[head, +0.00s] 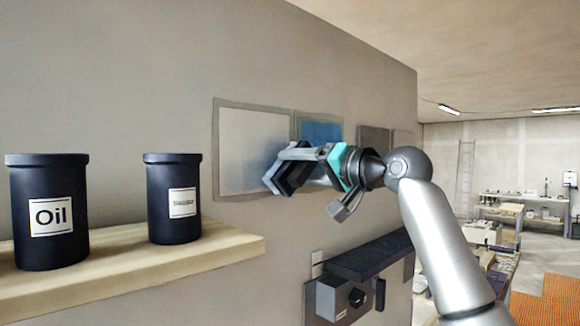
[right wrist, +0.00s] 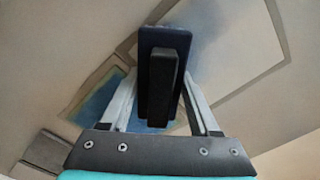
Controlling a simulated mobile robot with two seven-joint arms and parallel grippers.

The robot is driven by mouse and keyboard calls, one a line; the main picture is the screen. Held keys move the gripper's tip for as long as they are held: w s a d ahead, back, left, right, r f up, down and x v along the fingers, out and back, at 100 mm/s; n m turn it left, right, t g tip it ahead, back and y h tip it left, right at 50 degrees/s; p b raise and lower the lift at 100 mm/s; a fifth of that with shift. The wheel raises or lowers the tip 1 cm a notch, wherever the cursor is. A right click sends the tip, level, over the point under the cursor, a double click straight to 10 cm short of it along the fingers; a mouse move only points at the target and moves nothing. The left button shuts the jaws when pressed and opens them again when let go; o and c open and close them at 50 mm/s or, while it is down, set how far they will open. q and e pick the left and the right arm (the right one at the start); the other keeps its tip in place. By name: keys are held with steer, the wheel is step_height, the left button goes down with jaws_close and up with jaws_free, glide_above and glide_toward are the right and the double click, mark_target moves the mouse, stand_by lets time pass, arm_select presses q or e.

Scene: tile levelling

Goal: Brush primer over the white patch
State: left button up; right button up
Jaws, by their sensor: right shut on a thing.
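The white patch (head: 250,150) is a pale, framed rectangle on the grey wall; part of it also shows at the upper right of the right wrist view (right wrist: 235,45). My right gripper (head: 292,165) is in front of the patch's right edge. It is shut on a dark block-shaped brush (right wrist: 160,75) with a raised grip, which sits between the two grey fingers. The brush covers part of the wall behind it, and I cannot tell whether it touches the patch. My left gripper is out of view.
A blue patch (head: 322,133) and a grey patch (head: 374,140) are to the right on the same wall. A wooden shelf (head: 150,262) at left holds a dark Oil jar (head: 48,235) and another labelled jar (head: 174,220). A dark wall-mounted unit (head: 370,258) sits below my arm.

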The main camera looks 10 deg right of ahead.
steer(key=shift+w+d+r, duration=0.1)
steer(key=shift+w+d, duration=0.1)
steer(key=shift+d, duration=0.1)
steer(key=shift+r, duration=1)
steer(key=shift+s+a+f+b, duration=0.1)
steer(key=shift+s+a+b, duration=0.25)
steer(key=shift+s+a, duration=0.3)
steer(key=shift+s+a+b, duration=0.2)
steer(key=shift+s+a, duration=0.3)
steer(key=shift+a, duration=0.3)
steer(key=shift+s+a+b, duration=0.15)
steer(key=shift+s+a, duration=0.3)
steer(key=shift+a, duration=0.3)
steer(key=shift+s+a, duration=0.45)
steer(key=shift+a, duration=0.25)
steer(key=shift+s+a, duration=0.1)
